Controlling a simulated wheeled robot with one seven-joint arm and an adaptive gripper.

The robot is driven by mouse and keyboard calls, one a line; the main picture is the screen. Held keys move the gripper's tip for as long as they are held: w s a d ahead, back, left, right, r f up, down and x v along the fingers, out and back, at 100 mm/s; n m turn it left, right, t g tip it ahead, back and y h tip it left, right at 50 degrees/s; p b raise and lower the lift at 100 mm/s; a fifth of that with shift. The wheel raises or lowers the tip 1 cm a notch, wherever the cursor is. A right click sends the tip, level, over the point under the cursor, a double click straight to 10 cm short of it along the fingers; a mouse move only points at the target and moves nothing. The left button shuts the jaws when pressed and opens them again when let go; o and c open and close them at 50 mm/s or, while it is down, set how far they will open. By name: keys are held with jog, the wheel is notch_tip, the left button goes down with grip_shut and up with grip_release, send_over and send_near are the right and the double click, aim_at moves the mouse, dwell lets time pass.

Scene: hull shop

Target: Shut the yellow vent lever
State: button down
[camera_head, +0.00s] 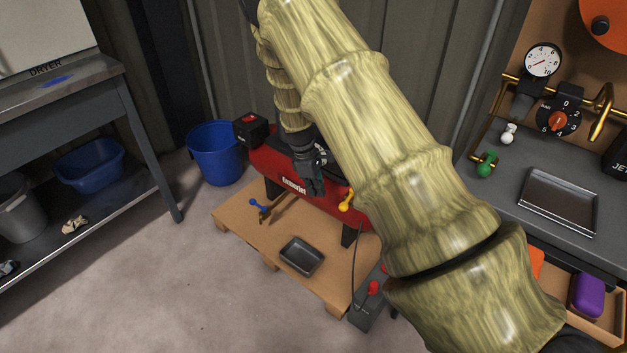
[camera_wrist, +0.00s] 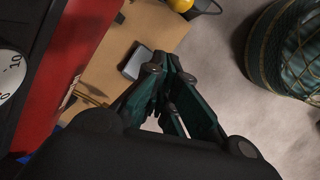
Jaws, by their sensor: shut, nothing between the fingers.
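The yellow vent lever (camera_head: 347,200) is at the right end of the red tank (camera_head: 276,174), its handle slanting down, partly beside my arm. My gripper (camera_head: 314,188) is in front of the tank, just left of the lever and apart from it in the picture. Its dark fingers are shut and empty, and they also show in the wrist view (camera_wrist: 170,92). The red tank fills the left of that view (camera_wrist: 62,75). I cannot identify the lever in the wrist view; a yellow thing (camera_wrist: 181,4) at its top edge is cut off.
The tank stands on a wooden pallet (camera_head: 235,217) with a blue-handled valve (camera_head: 258,205) and a grey tray (camera_head: 302,256). A blue bucket (camera_head: 215,155) stands left. A grey box with a red knob (camera_head: 372,289) is right. The floor at front left is clear.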

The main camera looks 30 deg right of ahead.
aim_at(347, 201)
jog(key=shift+s+d+f, duration=1.4)
jog(key=shift+s+d, duration=0.1)
jog(key=shift+s, duration=0.05)
jog(key=shift+s+r, duration=0.1)
jog(key=shift+s+n+p, duration=0.25)
jog(key=shift+n+p, duration=0.15)
jog(key=shift+p, duration=0.05)
